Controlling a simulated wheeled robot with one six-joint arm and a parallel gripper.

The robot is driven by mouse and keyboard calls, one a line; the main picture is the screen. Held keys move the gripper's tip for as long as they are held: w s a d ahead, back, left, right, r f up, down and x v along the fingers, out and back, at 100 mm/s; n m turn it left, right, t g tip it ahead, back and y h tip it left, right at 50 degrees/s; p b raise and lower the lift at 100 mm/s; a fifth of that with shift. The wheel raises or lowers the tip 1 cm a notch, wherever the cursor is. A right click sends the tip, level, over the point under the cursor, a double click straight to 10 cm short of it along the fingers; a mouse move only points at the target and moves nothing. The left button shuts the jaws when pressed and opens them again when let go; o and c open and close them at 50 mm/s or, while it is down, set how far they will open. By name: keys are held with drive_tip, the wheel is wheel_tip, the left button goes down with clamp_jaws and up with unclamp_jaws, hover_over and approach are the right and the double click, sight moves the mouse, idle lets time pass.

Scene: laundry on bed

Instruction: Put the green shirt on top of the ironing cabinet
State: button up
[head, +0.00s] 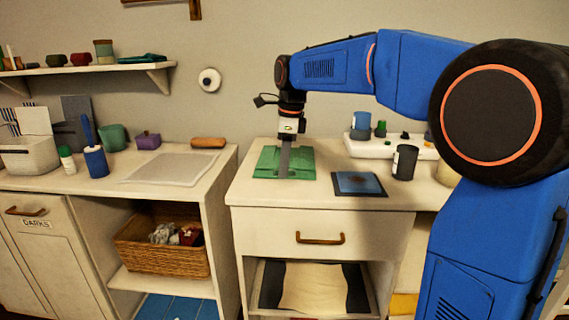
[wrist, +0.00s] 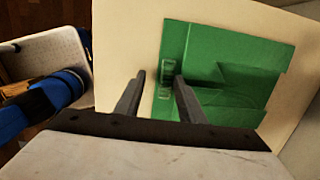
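The green shirt (head: 300,162) is folded flat and lies on the top of the white cabinet with one drawer (head: 320,203), which I take to be the ironing cabinet. In the wrist view the shirt (wrist: 235,70) lies on the pale cabinet top (wrist: 125,40), inside its edges. My gripper (head: 284,176) points down over the left part of the shirt. In the wrist view my gripper (wrist: 159,78) has its two fingers apart, with the shirt's left edge between them. Whether the fingertips touch the shirt cannot be told.
A dark mat with a blue cloth (head: 358,183) lies right of the shirt. Behind it are a dark cup (head: 404,163) and a white tray (head: 365,147) with small items. A left counter holds a pale mat (head: 172,168). A basket (head: 163,258) sits below it.

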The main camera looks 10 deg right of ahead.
wheel_tip(320, 180, up, 12)
drive_tip(key=s, duration=0.1)
drive_tip(key=shift+d, duration=0.45)
drive_tip(key=shift+s, duration=0.1)
drive_tip(key=s+d+f+n+t, duration=0.2)
drive_tip(key=s+d+f+n, duration=0.2)
drive_tip(key=s+f+n, duration=0.6)
drive_tip(key=s+d+f+n+t+h, duration=0.1)
drive_tip(key=s+d+f+n, duration=0.4)
drive_tip(key=s+f+n, duration=0.6)
drive_tip(key=s+f, duration=0.6)
drive_tip(key=s, duration=0.6)
drive_tip(key=shift+n+t, duration=0.3)
drive_tip(key=shift+t, duration=0.1)
